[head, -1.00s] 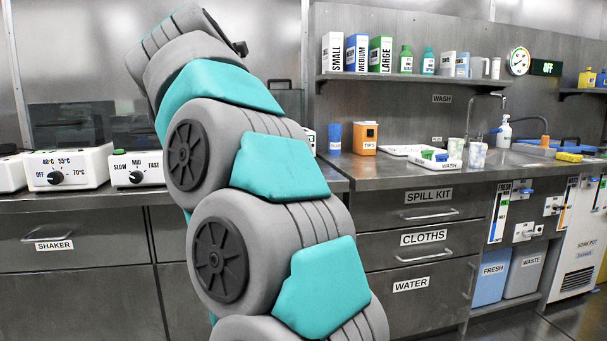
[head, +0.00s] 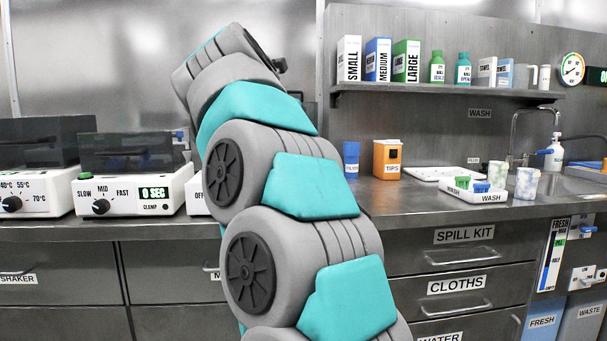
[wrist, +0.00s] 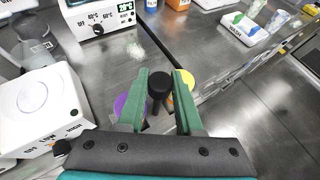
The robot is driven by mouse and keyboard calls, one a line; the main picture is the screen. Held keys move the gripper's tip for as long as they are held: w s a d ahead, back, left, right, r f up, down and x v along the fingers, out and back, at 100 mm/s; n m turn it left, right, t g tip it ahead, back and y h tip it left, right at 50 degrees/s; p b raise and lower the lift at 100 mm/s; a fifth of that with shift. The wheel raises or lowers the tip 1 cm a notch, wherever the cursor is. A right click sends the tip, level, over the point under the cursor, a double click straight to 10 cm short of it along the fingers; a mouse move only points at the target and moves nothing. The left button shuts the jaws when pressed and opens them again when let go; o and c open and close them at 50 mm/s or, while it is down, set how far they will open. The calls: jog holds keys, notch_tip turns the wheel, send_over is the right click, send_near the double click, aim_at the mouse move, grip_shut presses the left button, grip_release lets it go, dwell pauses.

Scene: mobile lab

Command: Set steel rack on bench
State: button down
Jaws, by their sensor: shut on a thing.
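In the wrist view my gripper (wrist: 162,78) has its two green fingers closed on a black, round-topped handle (wrist: 160,92). A purple round part (wrist: 121,106) shows left of the fingers and a yellow one (wrist: 186,80) to the right; both are partly covered. They seem to belong to the held thing, taken to be the steel rack, whose body is mostly hidden by my gripper. The steel bench (head: 420,198) shows in both views, and its top lies ahead in the wrist view (wrist: 185,45). I cannot tell whether the held thing touches it.
In the wrist view a white device with a dial (wrist: 35,105) stands close at left. A white box (wrist: 97,18) is at the back. A white wash tray (head: 472,195), an orange tips box (head: 387,160) and cups stand on the bench. The bench's front edge runs close by at right.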

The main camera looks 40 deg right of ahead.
jog(key=w+d+f+p, duration=0.2)
jog(key=w+d+f, duration=0.3)
jog(key=w+d, duration=0.3)
jog(key=shift+w+d, duration=0.3)
jog(key=shift+w, duration=1.5)
jog(key=shift+f, duration=0.1)
jog(key=c, duration=0.6)
grip_release()
